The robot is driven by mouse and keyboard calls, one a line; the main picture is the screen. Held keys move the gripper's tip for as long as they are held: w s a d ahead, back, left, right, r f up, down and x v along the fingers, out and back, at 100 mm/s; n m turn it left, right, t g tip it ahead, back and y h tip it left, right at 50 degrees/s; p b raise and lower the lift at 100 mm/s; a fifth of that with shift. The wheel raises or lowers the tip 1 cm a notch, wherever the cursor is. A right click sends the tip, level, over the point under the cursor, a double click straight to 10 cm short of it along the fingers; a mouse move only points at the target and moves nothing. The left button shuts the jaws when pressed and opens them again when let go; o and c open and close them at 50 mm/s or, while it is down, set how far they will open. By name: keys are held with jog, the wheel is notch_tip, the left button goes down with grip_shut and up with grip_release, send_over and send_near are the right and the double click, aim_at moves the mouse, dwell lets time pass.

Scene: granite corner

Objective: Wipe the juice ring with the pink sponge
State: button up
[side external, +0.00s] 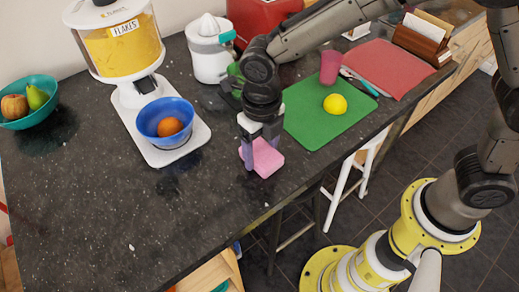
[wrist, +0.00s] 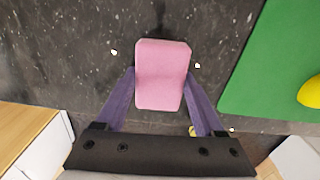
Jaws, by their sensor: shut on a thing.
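The pink sponge (side external: 266,160) is between the fingers of my gripper (side external: 261,151), low over the dark speckled counter near its front edge. I cannot tell whether the sponge touches the counter. In the wrist view the sponge (wrist: 161,88) sits between the two purple fingers of my gripper (wrist: 160,78), which are shut on its sides. I cannot make out a juice ring in either view. A small yellowish patch (wrist: 193,131) shows beside the right finger in the wrist view, too small to identify.
A green mat (side external: 325,121) with a lemon (side external: 335,104) and a pink cup (side external: 330,68) lies right of the sponge. A cereal dispenser (side external: 122,50), with a blue bowl (side external: 165,117) on its base, stands left. A white juicer (side external: 208,55) is behind. The front-left counter is mostly clear.

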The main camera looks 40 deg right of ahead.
aim_at(236, 177)
jog(key=shift+a, duration=3.2)
jog(key=shift+a+r, duration=0.1)
jog(key=shift+r, duration=0.05)
notch_tip(236, 177, up, 8)
